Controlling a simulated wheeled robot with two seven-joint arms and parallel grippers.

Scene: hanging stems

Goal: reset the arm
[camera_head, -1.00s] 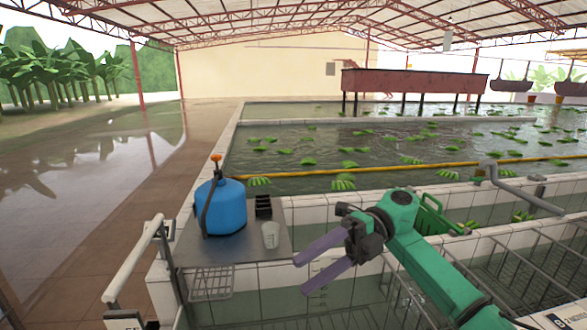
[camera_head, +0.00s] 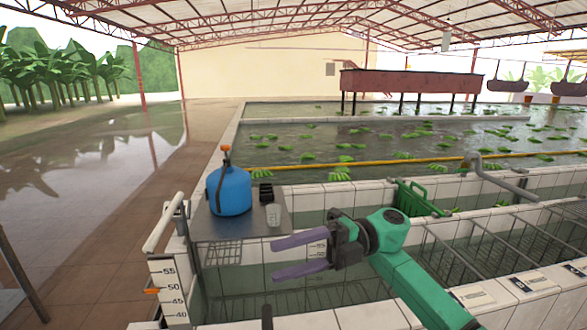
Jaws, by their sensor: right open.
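My right gripper (camera_head: 298,257) shows at the lower middle, its green arm coming in from the lower right. Its two purple fingers point left and stand apart, with nothing between them. It is in front of the white tiled tank wall, below and right of the grey metal shelf (camera_head: 243,229). My left gripper is not in view.
A blue tank sprayer (camera_head: 229,190), a small black holder (camera_head: 265,192) and a clear cup (camera_head: 273,215) stand on the shelf. A green crate (camera_head: 417,199) and metal rails are to the right. Green banana bunches (camera_head: 340,174) float in the pool behind. A white-handled post (camera_head: 163,222) is at left.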

